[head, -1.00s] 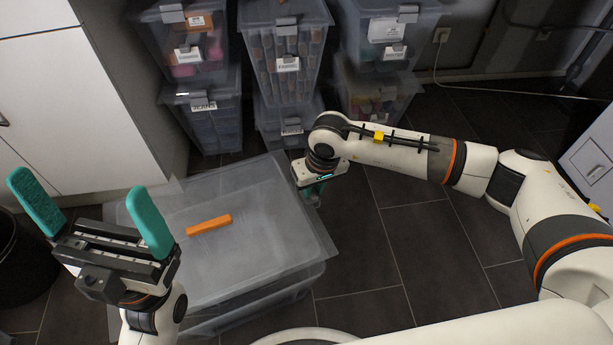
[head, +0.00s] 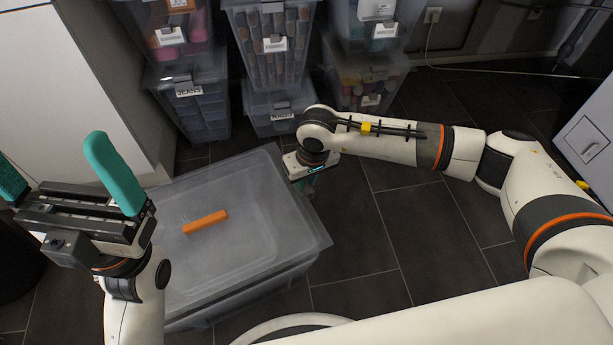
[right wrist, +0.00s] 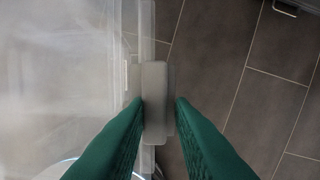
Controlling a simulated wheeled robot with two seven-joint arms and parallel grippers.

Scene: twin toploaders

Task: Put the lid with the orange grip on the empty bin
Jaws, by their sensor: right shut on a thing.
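The clear lid (head: 255,195) with the orange grip (head: 205,222) lies over the translucent bin (head: 245,297) on the floor in the head view. Its near right corner sticks out past the bin wall; I cannot tell if it is fully seated. My right gripper (head: 308,184) is at the right edge of the lid and bin. In the right wrist view its teal fingers (right wrist: 158,108) are shut on a pale grey tab (right wrist: 154,82) at that edge. My left gripper (head: 58,170) is open and empty, above the left side of the lid, partly hiding it.
Several filled, labelled bins (head: 270,45) stand stacked behind. A white cabinet (head: 65,90) is at the left and a drawer unit (head: 585,140) at the right. The dark tiled floor (head: 360,245) right of the bin is clear.

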